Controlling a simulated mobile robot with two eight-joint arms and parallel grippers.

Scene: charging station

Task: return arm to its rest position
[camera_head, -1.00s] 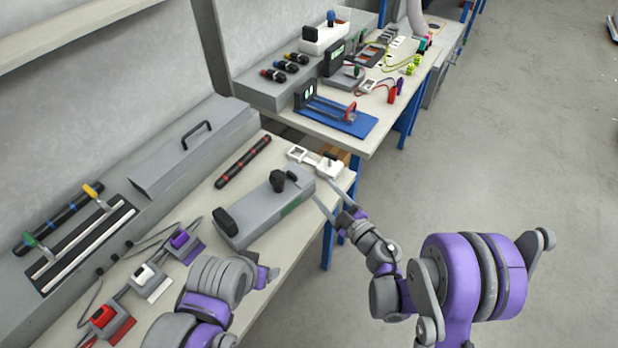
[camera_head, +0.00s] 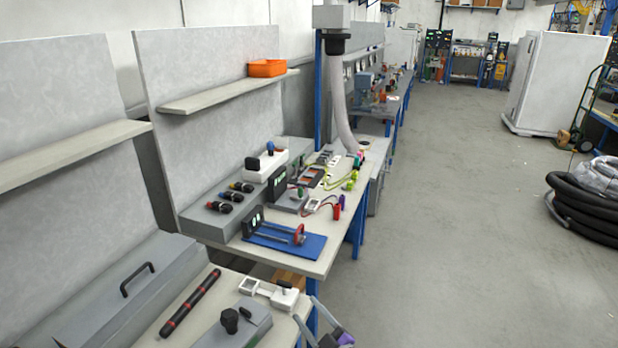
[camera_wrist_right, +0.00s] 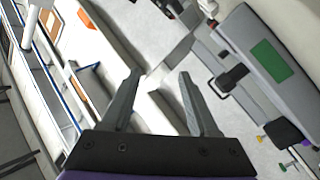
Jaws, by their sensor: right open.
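My right gripper (camera_head: 322,326) shows at the bottom edge of the head view, with only its fingers and a bit of purple in the picture. It is just right of the near bench's corner. In the right wrist view the two fingers of my right gripper (camera_wrist_right: 158,80) stand wide apart with nothing between them. The rest of my right arm is out of the head view. My left gripper is not in either view.
The near bench holds a grey box with black knobs (camera_head: 228,335), a black-and-red rod (camera_head: 190,302) and a white device (camera_head: 285,297). A blue plate (camera_head: 285,241) lies on the farther bench. The floor (camera_head: 450,210) on the right is open. Black hoses (camera_head: 585,210) lie at far right.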

